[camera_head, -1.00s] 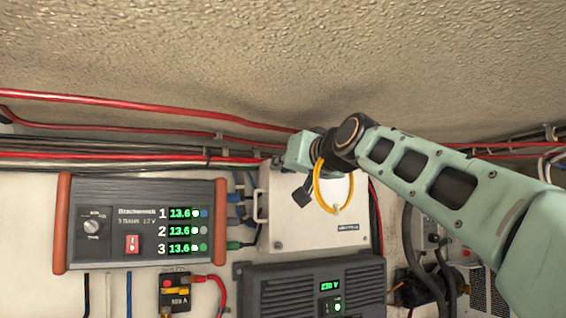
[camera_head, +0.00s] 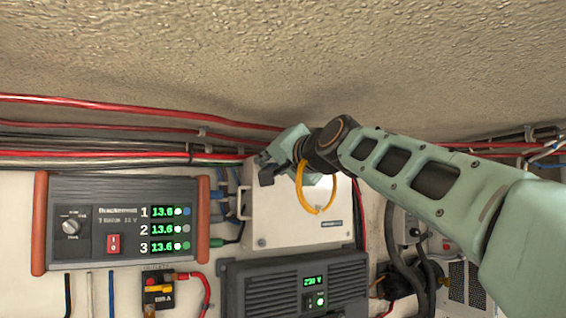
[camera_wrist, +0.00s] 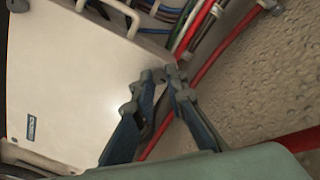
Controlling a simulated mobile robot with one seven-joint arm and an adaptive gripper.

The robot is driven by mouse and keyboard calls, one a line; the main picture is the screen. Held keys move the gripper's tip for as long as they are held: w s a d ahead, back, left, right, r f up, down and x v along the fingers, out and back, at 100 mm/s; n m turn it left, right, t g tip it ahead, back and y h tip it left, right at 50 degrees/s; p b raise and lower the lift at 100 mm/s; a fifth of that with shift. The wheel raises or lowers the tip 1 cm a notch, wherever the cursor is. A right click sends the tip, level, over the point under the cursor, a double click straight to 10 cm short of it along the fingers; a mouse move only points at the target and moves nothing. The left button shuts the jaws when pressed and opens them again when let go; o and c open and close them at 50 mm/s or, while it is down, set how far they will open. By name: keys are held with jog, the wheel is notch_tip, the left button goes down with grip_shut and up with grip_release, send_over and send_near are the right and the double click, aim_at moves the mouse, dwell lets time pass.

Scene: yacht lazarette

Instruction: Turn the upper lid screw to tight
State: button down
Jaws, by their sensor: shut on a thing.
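The white box with the lid (camera_head: 290,215) is on the wall in the middle of the head view; its pale lid (camera_wrist: 75,70) fills the left of the wrist view. My gripper (camera_head: 266,168) is at the box's upper left part in the head view. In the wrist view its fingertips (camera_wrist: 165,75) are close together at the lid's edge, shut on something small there. The upper lid screw is hidden by the fingers, and its turn cannot be seen. A small lower lid screw (camera_head: 262,243) shows at the lid's lower left corner.
Red and black cables (camera_head: 110,150) run along the wall behind the gripper. A yellow loop (camera_head: 316,205) hangs at my wrist. A charger panel (camera_head: 120,222) is left, a dark inverter (camera_head: 290,290) below. A handle (camera_head: 240,204) sticks out at the box's left.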

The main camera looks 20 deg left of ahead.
dwell(0.3)
jog(key=c, duration=1.9)
grip_release()
jog(key=shift+c, duration=0.2)
